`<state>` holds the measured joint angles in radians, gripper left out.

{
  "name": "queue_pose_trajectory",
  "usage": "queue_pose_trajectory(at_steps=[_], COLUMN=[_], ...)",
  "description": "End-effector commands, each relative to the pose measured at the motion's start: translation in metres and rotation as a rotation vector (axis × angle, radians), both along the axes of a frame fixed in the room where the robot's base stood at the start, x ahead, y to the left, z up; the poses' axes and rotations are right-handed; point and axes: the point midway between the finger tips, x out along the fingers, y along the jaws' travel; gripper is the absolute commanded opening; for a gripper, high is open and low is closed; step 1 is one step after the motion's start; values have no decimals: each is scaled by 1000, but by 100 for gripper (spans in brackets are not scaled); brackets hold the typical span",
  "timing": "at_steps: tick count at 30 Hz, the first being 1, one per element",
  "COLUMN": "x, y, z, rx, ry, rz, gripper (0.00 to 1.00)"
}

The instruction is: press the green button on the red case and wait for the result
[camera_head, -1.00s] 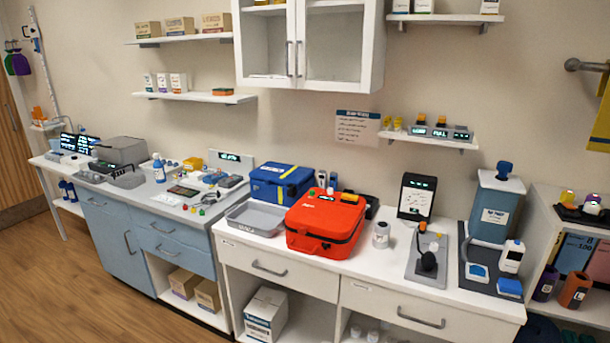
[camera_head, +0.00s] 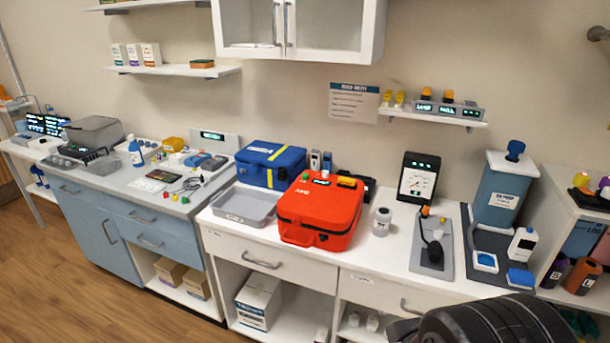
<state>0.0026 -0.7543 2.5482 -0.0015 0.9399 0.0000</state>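The red case (camera_head: 318,215) stands closed on the white counter, in the middle of the view. A pale label lies on the lid. A dark, rounded part of my arm shows at the bottom right edge, in front of the counter and well apart from the case. My gripper's fingers are not visible.
A blue case (camera_head: 270,163) and a grey tray (camera_head: 247,204) stand left of the red case. A shelf (camera_head: 430,115) hangs above.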

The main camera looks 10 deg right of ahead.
Motion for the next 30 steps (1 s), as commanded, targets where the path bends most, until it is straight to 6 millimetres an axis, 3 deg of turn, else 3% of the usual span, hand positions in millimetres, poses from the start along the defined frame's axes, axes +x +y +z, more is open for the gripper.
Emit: queue_pose_trajectory(at_steps=[15,30], x=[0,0], y=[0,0], z=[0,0], rx=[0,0], ry=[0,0], rz=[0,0], gripper=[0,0])
